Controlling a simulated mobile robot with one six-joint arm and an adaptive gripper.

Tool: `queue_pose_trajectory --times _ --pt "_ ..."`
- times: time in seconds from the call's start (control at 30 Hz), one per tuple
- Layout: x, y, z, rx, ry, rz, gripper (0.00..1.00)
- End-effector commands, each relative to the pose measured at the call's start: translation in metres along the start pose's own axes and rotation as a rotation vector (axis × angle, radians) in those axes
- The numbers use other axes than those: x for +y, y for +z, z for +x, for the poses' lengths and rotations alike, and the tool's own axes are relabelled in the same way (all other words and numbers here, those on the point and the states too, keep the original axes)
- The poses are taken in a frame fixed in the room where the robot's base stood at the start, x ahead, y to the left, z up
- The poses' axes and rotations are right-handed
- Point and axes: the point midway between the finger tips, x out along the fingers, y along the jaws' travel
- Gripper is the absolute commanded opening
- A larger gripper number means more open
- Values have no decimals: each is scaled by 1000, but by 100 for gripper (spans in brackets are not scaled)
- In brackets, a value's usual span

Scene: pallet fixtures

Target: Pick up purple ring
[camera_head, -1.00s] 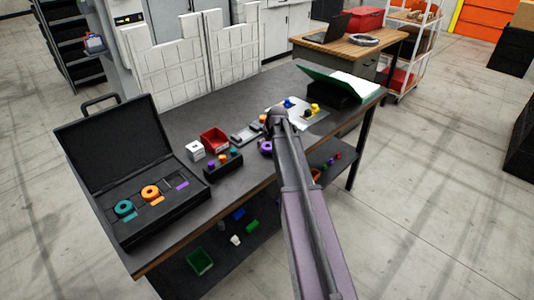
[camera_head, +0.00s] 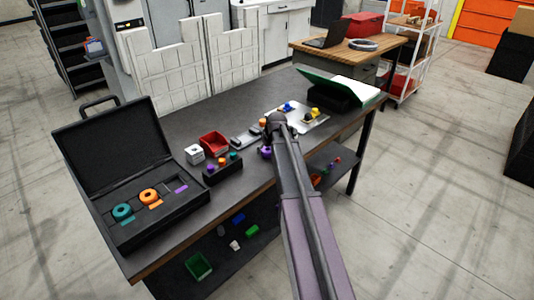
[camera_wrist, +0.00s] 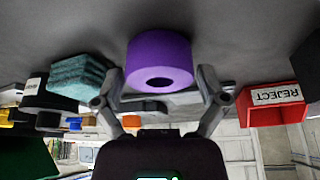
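The purple ring (camera_wrist: 160,58) is large and close in the wrist view, its hole facing the camera. In the head view the purple ring (camera_head: 265,152) shows as a small patch on the dark table near its front edge, beside the end of my arm. My gripper (camera_wrist: 158,88) has its two fingers spread, one on each side of the ring, with a narrow gap showing on each side. In the head view the fingers are mostly hidden by my arm.
A red bin marked REJECT (camera_wrist: 275,105) and a teal-grey block (camera_wrist: 80,75) flank the ring. An open black case (camera_head: 150,222) holds a teal ring (camera_head: 122,211) and an orange ring (camera_head: 149,196). A black block with coloured pegs (camera_head: 222,170) stands nearby.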

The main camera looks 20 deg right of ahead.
Motion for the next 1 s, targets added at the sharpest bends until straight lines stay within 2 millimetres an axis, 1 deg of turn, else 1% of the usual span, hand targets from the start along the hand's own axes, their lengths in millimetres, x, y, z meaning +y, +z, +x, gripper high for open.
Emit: queue_pose_trajectory --times 0.03,0.07,0.1,0.17,0.2,0.67,0.87,1.0 --pt "0 0 0 0 0 0 61" --pt "0 0 0 0 0 0 52" --pt "0 0 0 0 0 0 41" --pt "0 0 0 0 0 0 23" --pt "0 0 0 0 0 0 20" --pt "0 -2 -4 0 0 0 20" --pt "0 -6 -13 0 0 -1 20" --pt "-1 -10 -23 0 0 -1 20"
